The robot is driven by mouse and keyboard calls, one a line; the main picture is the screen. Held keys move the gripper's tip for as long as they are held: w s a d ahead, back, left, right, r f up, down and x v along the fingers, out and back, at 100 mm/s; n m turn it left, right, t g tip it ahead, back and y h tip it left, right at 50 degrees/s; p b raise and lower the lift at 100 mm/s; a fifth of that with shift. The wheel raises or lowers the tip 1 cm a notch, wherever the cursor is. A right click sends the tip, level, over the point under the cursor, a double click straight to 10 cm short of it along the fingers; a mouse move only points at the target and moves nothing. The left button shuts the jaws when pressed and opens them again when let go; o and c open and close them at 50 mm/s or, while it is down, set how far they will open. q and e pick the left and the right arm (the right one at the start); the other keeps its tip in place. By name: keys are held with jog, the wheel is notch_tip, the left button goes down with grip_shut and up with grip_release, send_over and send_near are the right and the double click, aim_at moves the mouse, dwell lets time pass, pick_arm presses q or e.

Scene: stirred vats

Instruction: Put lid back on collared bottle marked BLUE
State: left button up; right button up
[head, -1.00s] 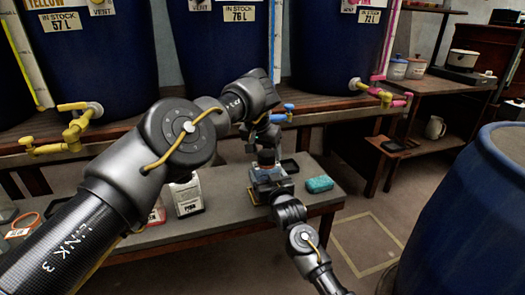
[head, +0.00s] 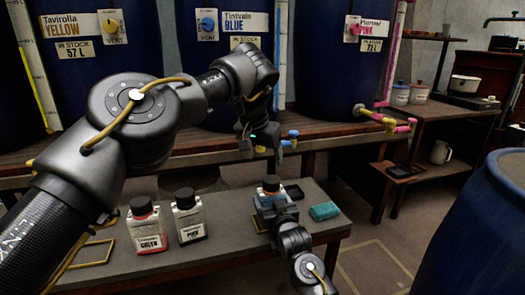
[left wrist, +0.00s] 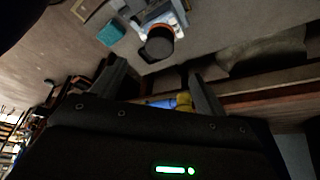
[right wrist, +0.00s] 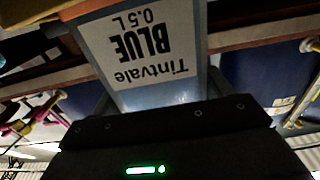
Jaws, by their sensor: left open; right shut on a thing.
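The bottle marked BLUE (right wrist: 150,45) fills the top of the right wrist view, its white label reading Tintvale BLUE 0.5 L. In the head view the bottle (head: 271,187) is at the bench's right part, with a dark round top. The left wrist view shows this top (left wrist: 159,43) as a dark disc with a brownish side; I cannot tell whether it is a seated lid. My right gripper (head: 270,200) is shut on the bottle. My left gripper (head: 262,150) is open, above and apart from the bottle. No separate lid is clearly visible.
Bottles marked GREEN (head: 146,228) and PINK (head: 188,218) stand to the left with dark caps. Vat taps, including a blue-handled one (head: 292,134), jut out behind. A blue barrel (head: 485,235) stands right.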

pick_arm(q)
jog(key=shift+v, duration=0.8)
pick_arm(e)
jog(key=shift+a, duration=0.1)
jog(key=o, duration=1.4)
jog(key=shift+s, duration=0.1)
jog(key=shift+s, duration=0.3)
pick_arm(q)
jog(key=shift+r+p, duration=2.05)
pick_arm(e)
jog(key=shift+v, duration=5.1)
jog(key=shift+w, duration=0.1)
